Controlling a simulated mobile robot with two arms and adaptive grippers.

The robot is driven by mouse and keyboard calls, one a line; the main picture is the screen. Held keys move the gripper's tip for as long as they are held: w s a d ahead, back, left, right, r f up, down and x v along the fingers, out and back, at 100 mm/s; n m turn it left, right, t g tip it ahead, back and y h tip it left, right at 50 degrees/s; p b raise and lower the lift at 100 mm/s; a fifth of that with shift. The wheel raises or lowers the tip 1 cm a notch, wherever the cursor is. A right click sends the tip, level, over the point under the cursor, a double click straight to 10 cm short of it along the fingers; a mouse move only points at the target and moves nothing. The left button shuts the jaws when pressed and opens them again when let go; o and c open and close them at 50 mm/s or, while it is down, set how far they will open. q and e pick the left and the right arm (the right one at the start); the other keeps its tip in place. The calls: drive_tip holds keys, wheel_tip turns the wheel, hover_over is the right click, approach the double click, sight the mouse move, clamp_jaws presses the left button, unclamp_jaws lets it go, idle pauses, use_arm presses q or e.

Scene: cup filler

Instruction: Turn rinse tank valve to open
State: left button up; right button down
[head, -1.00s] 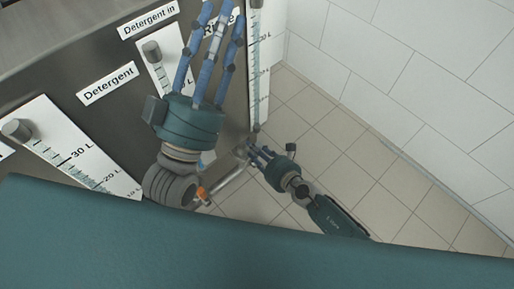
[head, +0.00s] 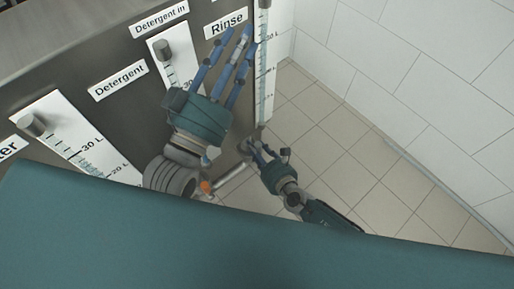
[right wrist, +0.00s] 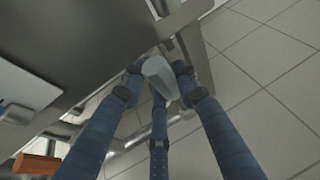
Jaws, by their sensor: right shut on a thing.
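The right wrist view shows a grey valve knob (right wrist: 158,80) between the blue fingers of my right gripper (right wrist: 160,85). The fingers close around it. In the head view, my right gripper (head: 258,148) is low, beside the pipe below the panel's right edge. It mostly hides the valve there. My left gripper (head: 238,45) is higher, with its blue fingers spread, open and empty. It is in front of the panel, just below the "Rinse" label (head: 226,24). The rinse level gauge (head: 266,75) stands to its right.
A light pipe (head: 236,176) with an orange part (head: 207,187) runs below. The tiled floor (head: 335,160) on the right is clear, up to the white wall (head: 420,75).

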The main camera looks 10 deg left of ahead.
drive_tip(key=shift+s+f, duration=0.1)
drive_tip(key=shift+s, duration=0.05)
drive_tip(key=c, duration=1.3)
unclamp_jaws()
drive_tip(key=v, duration=1.2)
